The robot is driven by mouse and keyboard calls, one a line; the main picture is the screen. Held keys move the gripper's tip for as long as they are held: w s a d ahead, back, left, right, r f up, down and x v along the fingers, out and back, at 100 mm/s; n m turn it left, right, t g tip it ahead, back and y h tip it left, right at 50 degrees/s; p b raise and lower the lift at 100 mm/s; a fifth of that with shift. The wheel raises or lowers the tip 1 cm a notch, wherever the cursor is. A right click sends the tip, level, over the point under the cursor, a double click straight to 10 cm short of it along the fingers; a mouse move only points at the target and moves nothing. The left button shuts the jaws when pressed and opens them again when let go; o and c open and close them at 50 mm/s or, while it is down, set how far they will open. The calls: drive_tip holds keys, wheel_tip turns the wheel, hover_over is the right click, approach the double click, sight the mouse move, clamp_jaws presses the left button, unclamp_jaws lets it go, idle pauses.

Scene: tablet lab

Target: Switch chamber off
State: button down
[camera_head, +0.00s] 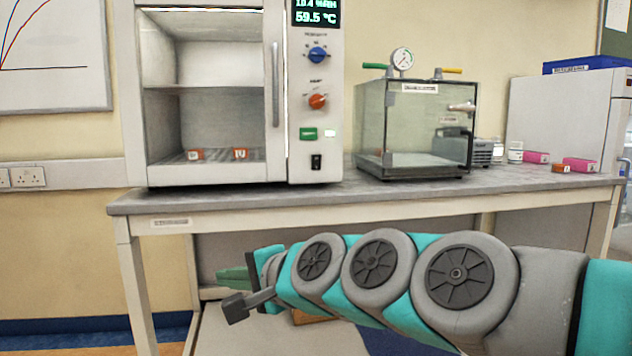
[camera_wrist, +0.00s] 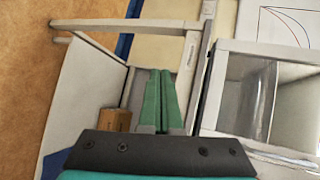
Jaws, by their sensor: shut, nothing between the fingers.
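The chamber (camera_head: 280,30) is a white cabinet on the bench, its glass door shut. Its lit display (camera_head: 316,12) reads 59.5 °C. Below are a blue knob (camera_head: 317,55), an orange knob (camera_head: 317,101), a green button (camera_head: 308,134) beside a small white square, and a black rocker switch (camera_head: 316,162) at the bottom. The switch's position is too small to tell. My gripper (camera_head: 222,274) is below the bench top's height, lower left of the switch, apart from the chamber. Its green fingers (camera_wrist: 160,72) are shut and empty in the wrist view. The chamber (camera_wrist: 245,92) shows at right there, without its switch.
The bench (camera_head: 245,198) has a front edge between my gripper and the panel's height. A glass vacuum box (camera_head: 415,120) with a gauge stands right of the chamber. Pink and orange boxes (camera_head: 578,165) lie farther right. A brown box (camera_wrist: 115,120) is low, under the bench.

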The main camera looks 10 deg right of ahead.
sight(317, 158)
drive_tip(key=w+d+r+m+t, duration=0.35)
drive_tip(key=w+r+m, duration=0.2)
drive_tip(key=r, duration=0.25)
drive_tip(key=w+d+r+m+t+h+b, duration=0.1)
drive_tip(key=w+d+m+h, duration=0.3)
drive_tip(key=d+m, duration=0.4)
drive_tip(key=w+d+r+m+t+h+b, duration=0.1)
drive_tip(key=w+d+m+t+h, duration=0.3)
drive_tip(key=d+m, duration=0.4)
drive_tip(key=w+r+m+h, duration=0.1)
drive_tip(key=w+m, duration=0.1)
drive_tip(key=m, duration=0.1)
drive_tip(key=shift+d+b, duration=0.35)
drive_tip(key=shift+b, duration=0.05)
drive_tip(key=shift+m, duration=0.25)
drive_tip(key=shift+w+r+p, duration=0.2)
drive_tip(key=shift+w+r, duration=0.05)
drive_tip(key=shift+w, duration=2.05)
drive_tip(key=shift+w+r+p, duration=0.15)
drive_tip(key=shift+w+r, duration=0.15)
drive_tip(key=shift+w, duration=2.05)
drive_tip(key=shift+w+r+p, duration=0.2)
drive_tip(key=shift+w+r, duration=0.05)
drive_tip(key=shift+w, duration=2.05)
drive_tip(key=shift+r, duration=0.1)
